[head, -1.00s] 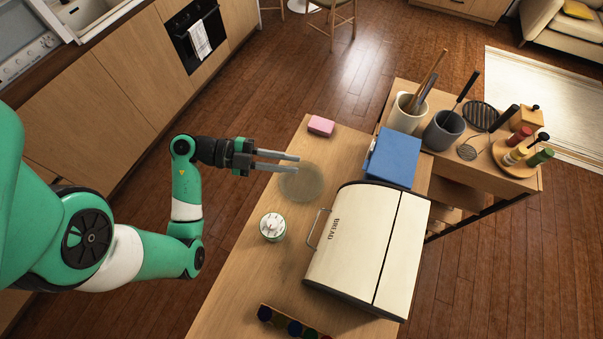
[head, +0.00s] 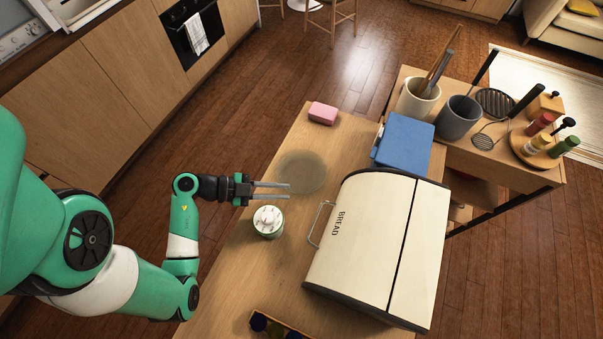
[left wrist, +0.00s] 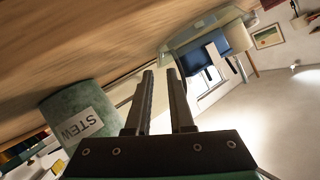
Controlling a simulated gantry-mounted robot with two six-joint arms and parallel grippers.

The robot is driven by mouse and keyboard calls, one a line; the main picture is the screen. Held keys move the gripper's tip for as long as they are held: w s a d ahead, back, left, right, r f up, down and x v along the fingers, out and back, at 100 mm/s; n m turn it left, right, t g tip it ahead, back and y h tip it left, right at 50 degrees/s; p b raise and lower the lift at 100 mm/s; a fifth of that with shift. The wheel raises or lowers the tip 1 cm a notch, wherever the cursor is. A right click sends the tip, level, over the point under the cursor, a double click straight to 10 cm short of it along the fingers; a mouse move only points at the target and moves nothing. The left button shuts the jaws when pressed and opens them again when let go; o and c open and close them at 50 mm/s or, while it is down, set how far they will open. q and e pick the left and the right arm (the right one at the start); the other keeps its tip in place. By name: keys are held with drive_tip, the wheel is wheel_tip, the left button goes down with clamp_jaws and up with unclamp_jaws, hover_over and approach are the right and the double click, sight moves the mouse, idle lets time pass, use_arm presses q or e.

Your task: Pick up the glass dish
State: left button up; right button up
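The glass dish (head: 305,170) is a round, clear, greenish dish on the wooden counter, between the pink block and the lidded jar. Its pale glass side also shows in the left wrist view (left wrist: 193,36), beyond the fingertips. My left gripper (head: 287,190) is open, with two grey parallel fingers pointing right. Its tips are at the dish's lower-left edge in the head view; I cannot tell whether they touch it. Nothing is held between the fingers (left wrist: 161,72). My right gripper is not in view.
A white-lidded jar (head: 268,221) stands close below the left fingers; its STEW label shows in the left wrist view (left wrist: 80,123). The cream bread bin (head: 360,240), blue box (head: 404,148) and pink block (head: 323,113) surround the dish.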

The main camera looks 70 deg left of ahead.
sight(295, 192)
use_arm(q)
drive_tip(key=b+x, duration=0.1)
drive_tip(key=x, duration=0.4)
drive_tip(key=shift+w+b, duration=0.1)
drive_tip(key=shift+b, duration=0.2)
clamp_jaws()
drive_tip(key=shift+f, duration=0.1)
idle(1.0)
